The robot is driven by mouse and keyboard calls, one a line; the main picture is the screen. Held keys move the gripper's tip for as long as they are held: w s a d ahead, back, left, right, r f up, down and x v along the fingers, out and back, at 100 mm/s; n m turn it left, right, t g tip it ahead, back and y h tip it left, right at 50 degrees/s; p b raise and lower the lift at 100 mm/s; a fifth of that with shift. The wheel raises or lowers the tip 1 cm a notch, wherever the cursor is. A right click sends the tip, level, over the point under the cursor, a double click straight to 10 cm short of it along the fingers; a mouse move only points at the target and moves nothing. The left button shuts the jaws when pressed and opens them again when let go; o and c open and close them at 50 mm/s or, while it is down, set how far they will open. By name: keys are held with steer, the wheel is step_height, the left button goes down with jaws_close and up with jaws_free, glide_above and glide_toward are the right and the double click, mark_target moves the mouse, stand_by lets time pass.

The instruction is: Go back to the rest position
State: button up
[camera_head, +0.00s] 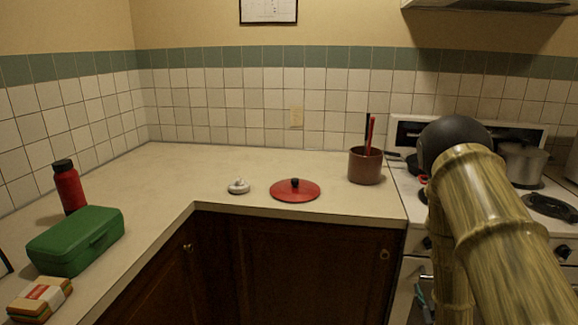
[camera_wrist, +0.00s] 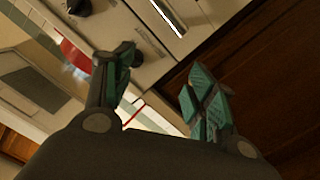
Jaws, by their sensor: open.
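My gripper (camera_wrist: 160,85) shows in the wrist view with its two dark and teal fingers spread apart. It is open and nothing is between the fingers. Behind the fingers are the white stove front (camera_wrist: 140,40) and dark brown cabinet wood (camera_wrist: 270,80). In the head view my arm stands at the right, in front of the stove (camera_head: 410,205) and hiding part of it. A small teal part of my gripper (camera_head: 424,303) shows low beside the stove front; most of the gripper is hidden or out of that view.
On the counter (camera_head: 180,175) are a red bottle (camera_head: 69,188), green box (camera_head: 77,240), stacked sponges (camera_head: 40,299), a small white object (camera_head: 238,187), red lid (camera_head: 295,191) and brown utensil crock (camera_head: 365,167). A metal pot (camera_head: 523,165) stands on the stove. The counter's middle is clear.

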steer(key=s+a+f+m+g+y+p, duration=0.1)
steer(key=s+a+f+g, duration=0.35)
steer(key=s+f, duration=0.3)
steer(key=s+a+f+m+g+y+p, duration=0.1)
steer(key=s+a+f+g+y, duration=0.15)
steer(key=s+a+f, duration=0.55)
steer(key=s+a+f+g, duration=0.2)
steer(key=s+a+g, duration=0.1)
steer(key=s, duration=0.5)
steer(key=s+a+f+g+y, duration=0.1)
steer(key=s+a+f+g, duration=0.1)
steer(key=s, duration=0.6)
steer(key=s+a+f+m+g+p, duration=0.1)
steer(key=s+a+f+g, duration=0.2)
steer(key=s, duration=0.5)
steer(key=a+g, duration=0.1)
steer(key=a, duration=0.1)
steer(key=shift+a+y, duration=0.3)
steer(key=shift+y, duration=0.05)
